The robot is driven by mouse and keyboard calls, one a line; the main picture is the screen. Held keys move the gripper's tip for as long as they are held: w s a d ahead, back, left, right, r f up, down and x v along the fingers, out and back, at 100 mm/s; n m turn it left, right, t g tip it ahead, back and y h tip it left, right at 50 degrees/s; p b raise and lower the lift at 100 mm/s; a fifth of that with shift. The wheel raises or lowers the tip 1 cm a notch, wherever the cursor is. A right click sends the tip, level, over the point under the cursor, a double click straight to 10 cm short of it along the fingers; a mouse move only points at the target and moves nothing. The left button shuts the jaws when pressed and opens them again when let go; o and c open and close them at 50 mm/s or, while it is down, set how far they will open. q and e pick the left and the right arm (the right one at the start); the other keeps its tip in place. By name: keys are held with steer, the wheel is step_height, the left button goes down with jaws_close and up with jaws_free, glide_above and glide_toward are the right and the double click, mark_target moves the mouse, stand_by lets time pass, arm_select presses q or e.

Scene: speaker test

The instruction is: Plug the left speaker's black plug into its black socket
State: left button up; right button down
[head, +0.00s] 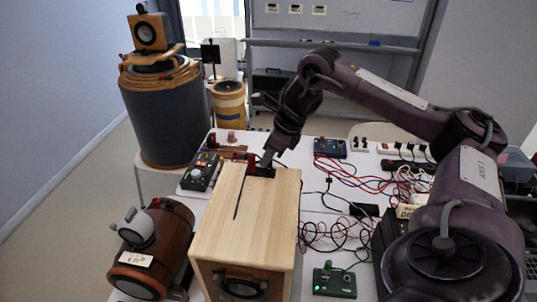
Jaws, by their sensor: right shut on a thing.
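A pale wooden speaker box (268,215) stands at the front centre of the white table, a dark round driver on its front. At the back edge of its top is a small dark block with a red part (252,162), probably the socket terminal. My right gripper (267,160) points down at this block from above. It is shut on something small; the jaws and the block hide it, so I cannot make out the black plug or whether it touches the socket. A thin black line, perhaps a cable (239,198), runs forward over the box top. My left gripper is out of view.
Tangled red and black wires (345,232) and a green board (334,281) lie to the right. A large blue-grey drum (168,120) stands behind.

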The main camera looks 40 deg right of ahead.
steer(key=shift+f, duration=0.55)
steer(key=c, duration=1.3)
jaws_free()
steer(key=shift+r, duration=0.1)
steer(key=shift+r+p, duration=2.2)
steer(key=shift+r, duration=0.5)
steer(key=shift+r+p, duration=0.6)
steer(key=shift+r, duration=0.45)
steer(key=shift+f, duration=0.1)
